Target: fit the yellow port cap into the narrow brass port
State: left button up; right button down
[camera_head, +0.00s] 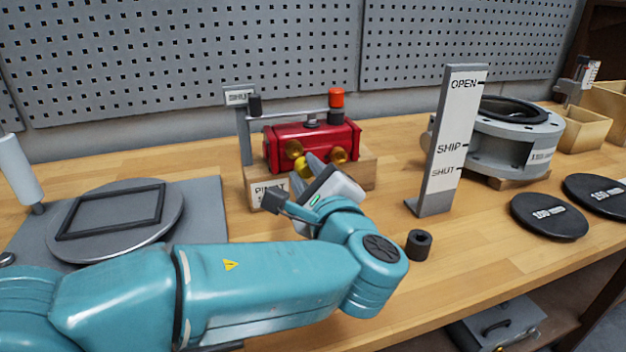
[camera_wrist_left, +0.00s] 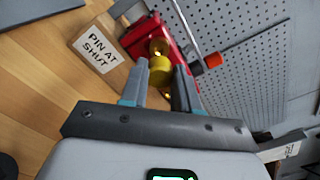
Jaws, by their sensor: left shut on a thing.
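The red actuator (camera_head: 312,142) sits on a wooden block, with two round brass-coloured ports on its front face, a left one (camera_head: 294,149) and a right one (camera_head: 338,156). My left gripper (camera_head: 306,166) is close in front of the actuator. In the left wrist view, its fingers (camera_wrist_left: 160,78) are shut on the yellow cap (camera_wrist_left: 158,72). The cap lies nearly in line with a brass port (camera_wrist_left: 159,47) just beyond it. I cannot tell whether cap and port touch. Gripper and cap partly cover the actuator's lower front. My right gripper is not in view.
The wooden block (camera_wrist_left: 96,50) bears a "PIN AT SHUT" label. An upright OPEN/SHIP/SHUT plate (camera_head: 446,140) stands to the right, with a black socket piece (camera_head: 419,243) before it. A grey flanged valve body (camera_head: 510,135) and black discs (camera_head: 548,215) lie farther right. A pegboard stands behind.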

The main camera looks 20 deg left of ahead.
aim_at(300, 161)
pick_arm(q)
jog(key=shift+x, duration=1.25)
jog(key=shift+x, duration=1.15)
dwell(1.1)
jog(key=o, duration=1.1)
jog(key=v, duration=1.6)
jog(key=shift+s+d, duration=0.15)
